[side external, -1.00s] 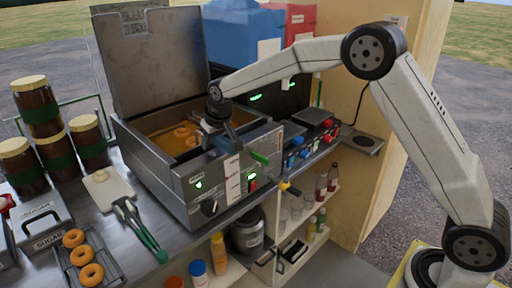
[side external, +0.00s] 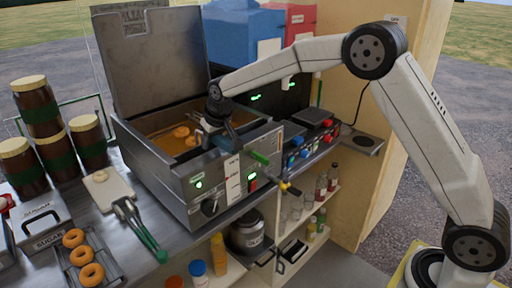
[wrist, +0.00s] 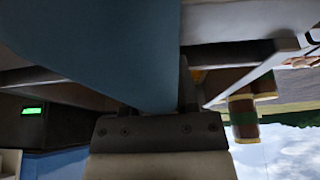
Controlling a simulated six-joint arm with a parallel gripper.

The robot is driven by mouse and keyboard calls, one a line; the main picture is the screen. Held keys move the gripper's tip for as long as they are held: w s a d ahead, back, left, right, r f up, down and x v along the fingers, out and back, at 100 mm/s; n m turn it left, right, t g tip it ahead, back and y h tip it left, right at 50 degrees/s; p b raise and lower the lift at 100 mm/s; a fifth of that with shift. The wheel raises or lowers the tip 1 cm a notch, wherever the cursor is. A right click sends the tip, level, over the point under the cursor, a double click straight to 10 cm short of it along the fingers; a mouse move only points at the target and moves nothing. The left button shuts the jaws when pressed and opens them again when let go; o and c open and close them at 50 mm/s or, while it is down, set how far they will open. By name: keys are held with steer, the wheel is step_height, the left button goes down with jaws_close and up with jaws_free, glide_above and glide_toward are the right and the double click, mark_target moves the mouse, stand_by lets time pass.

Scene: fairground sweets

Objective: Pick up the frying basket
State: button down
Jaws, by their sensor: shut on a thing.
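The deep fryer (side external: 165,190) stands open on the counter, with doughnuts (side external: 181,132) in its orange oil. My gripper (side external: 216,130) reaches down at the fryer's right front edge. The basket's wire body is not clear in the side view. In the wrist view a broad blue surface (wrist: 120,45), probably the same handle, lies against my gripper (wrist: 165,105) and hides much of the scene.
The fryer's raised lid (side external: 150,65) stands behind the oil. Tongs (side external: 138,225), a tray of doughnuts (side external: 95,260) and brown jars (side external: 40,115) are at the left. Shelves with bottles lie below.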

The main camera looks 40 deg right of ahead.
step_height(320, 180, up, 18)
stand_by(0.6)
steer(key=shift+f, duration=0.15)
stand_by(0.7)
steer(key=shift+f, duration=4.35)
steer(key=shift+s, duration=1.55)
steer(key=shift+f, duration=1.55)
